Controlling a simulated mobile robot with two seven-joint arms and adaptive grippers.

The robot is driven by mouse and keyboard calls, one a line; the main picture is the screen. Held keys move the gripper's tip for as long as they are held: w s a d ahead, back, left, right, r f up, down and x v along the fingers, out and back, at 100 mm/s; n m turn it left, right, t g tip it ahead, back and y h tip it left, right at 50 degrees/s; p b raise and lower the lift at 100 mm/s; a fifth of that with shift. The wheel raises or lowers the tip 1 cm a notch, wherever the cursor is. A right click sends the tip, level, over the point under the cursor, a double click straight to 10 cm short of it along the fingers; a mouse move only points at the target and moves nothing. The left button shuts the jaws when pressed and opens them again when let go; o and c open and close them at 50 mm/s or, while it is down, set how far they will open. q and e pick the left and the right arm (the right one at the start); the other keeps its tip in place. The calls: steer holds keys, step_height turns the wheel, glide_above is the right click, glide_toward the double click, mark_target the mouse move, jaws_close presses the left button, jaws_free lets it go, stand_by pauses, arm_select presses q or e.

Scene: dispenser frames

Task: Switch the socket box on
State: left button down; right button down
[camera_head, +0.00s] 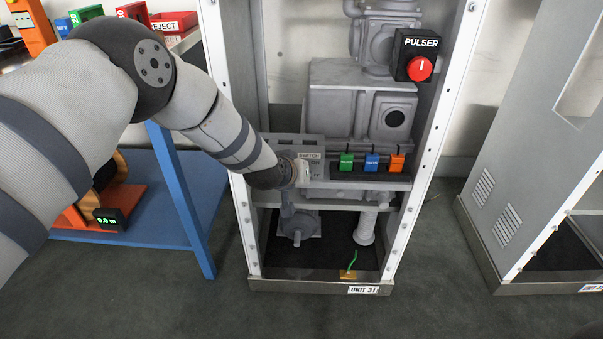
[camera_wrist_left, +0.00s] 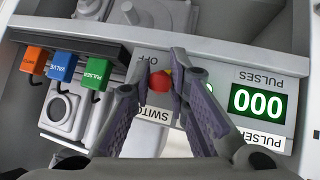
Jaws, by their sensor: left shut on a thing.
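The socket box (camera_head: 318,173) is a grey box with a SWITCH label, at the left end of the cabinet shelf in the head view, partly behind my left arm. In the wrist view, seen upside down, its panel (camera_wrist_left: 212,70) carries the words OFF and SWITCH. A red switch knob (camera_wrist_left: 160,84) sits between them. My left gripper (camera_wrist_left: 159,66) has its two fingers on either side of the red knob and is shut on it. The fingers hide part of the panel. In the head view the knob is hidden. My right gripper is in neither view.
Green, blue and orange tagged connectors (camera_head: 372,162) sit beside the box. A green PULSES display (camera_wrist_left: 257,104) reads 000. A red PULSER button (camera_head: 420,69) is on the right post. A blue table (camera_head: 180,200) stands left; another cabinet (camera_head: 520,150) stands right.

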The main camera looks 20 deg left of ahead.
arm_select(q)
steer(key=shift+w+r+g, duration=0.1)
steer(key=shift+r+g, duration=0.2)
steer(key=shift+g, duration=0.2)
steer(key=shift+g+p, duration=0.3)
steer(key=c, duration=1.8)
jaws_free()
steer(key=v, duration=1.1)
steer(key=shift+s+a+r, duration=0.2)
steer(key=shift+s+r, duration=0.1)
